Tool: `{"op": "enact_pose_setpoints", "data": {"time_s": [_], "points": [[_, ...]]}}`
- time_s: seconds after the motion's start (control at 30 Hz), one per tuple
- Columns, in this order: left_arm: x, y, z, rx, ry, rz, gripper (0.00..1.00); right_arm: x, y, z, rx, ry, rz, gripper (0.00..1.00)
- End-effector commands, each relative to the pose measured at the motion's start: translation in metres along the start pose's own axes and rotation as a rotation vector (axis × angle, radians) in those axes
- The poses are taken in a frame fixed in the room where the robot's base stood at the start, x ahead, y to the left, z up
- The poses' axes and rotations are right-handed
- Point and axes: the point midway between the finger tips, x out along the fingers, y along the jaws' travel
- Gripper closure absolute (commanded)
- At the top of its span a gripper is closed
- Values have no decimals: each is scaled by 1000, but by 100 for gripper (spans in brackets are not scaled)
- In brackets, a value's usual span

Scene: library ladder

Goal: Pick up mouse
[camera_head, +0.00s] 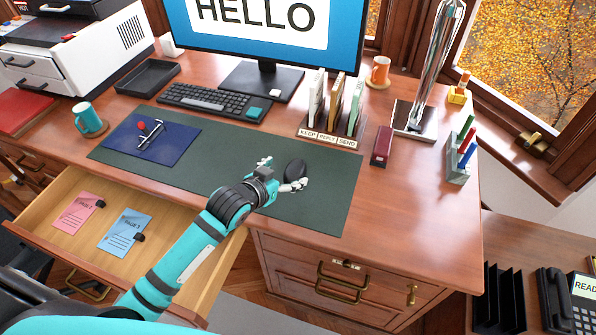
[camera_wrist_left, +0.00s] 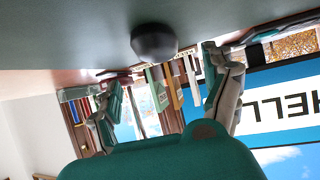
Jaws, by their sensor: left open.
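The mouse (camera_head: 295,170) is a small dark oval lying on the dark green desk mat (camera_head: 225,165), right of the mat's middle. My left gripper (camera_head: 279,173) is open just left of the mouse, with one finger at the mouse's near side and the other further back. In the left wrist view, which is upside down, the mouse (camera_wrist_left: 154,41) lies ahead, between and beyond the two spread fingers (camera_wrist_left: 165,95). I cannot tell from the head view whether the near finger touches it. My right gripper does not show.
A keyboard (camera_head: 204,98) and monitor (camera_head: 270,30) stand behind the mat. A file holder (camera_head: 330,136) and a dark red box (camera_head: 382,146) are at the right. A blue folder (camera_head: 165,150) lies on the mat's left. An open drawer (camera_head: 60,240) juts out at front left.

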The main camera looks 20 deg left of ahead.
Motion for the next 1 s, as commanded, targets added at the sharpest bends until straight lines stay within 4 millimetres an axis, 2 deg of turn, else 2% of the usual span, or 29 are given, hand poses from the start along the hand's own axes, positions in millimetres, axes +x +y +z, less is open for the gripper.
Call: {"op": "enact_pose_setpoints", "data": {"time_s": [0.17, 0.4, 0.5, 0.77, 1.0], "points": [[11, 1, 1, -1, -1, 0, 16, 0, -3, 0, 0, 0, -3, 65], [46, 1, 5, 0, -1, 0, 16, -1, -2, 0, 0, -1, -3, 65], [55, 1, 5, 1, -1, 0, 16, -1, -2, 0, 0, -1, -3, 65], [57, 1, 5, 1, 0, 1, 16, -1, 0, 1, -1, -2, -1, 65], [57, 1, 6, 1, -1, 0, 48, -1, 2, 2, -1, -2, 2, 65]]}}
